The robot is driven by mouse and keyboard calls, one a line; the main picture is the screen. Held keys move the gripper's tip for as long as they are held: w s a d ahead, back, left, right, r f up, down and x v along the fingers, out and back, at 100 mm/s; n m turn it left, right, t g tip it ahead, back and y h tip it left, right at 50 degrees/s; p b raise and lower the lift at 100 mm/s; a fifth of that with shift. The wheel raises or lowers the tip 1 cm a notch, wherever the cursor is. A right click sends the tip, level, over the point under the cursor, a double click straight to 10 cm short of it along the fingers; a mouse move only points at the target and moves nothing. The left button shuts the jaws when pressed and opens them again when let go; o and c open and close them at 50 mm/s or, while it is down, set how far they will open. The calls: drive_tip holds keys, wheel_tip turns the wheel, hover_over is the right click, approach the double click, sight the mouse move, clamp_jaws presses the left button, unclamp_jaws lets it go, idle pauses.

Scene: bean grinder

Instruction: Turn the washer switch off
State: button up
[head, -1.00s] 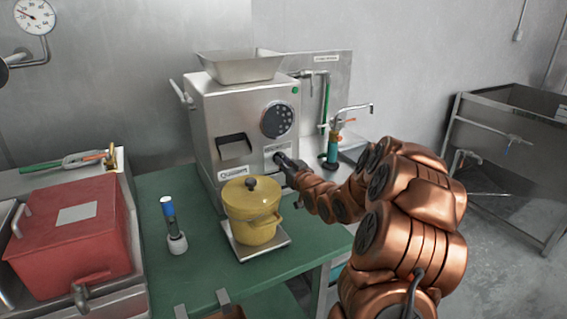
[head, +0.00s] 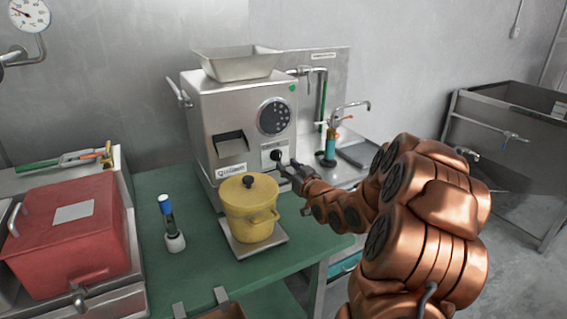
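The grey metal grinder (head: 205,112) stands on the green table, with a hopper on top and a round dotted dial (head: 274,117) on its front. Below the dial is a small pale panel with a dark knob-like switch (head: 276,155). I cannot read its label or tell its setting. My gripper (head: 287,170) is just below and right of this switch, close to the machine's front. It is small and dark here, so I cannot tell whether its fingers are apart or touching the switch.
A yellow lidded pot (head: 249,212) stands on a metal plate in front of the grinder, just left of my gripper. A blue-topped tool (head: 170,222) stands further left, beside a red box (head: 68,230). A sink and tap (head: 352,106) are to the right.

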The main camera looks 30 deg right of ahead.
drive_tip(key=shift+s+a, duration=0.1)
drive_tip(key=shift+s, duration=1.1)
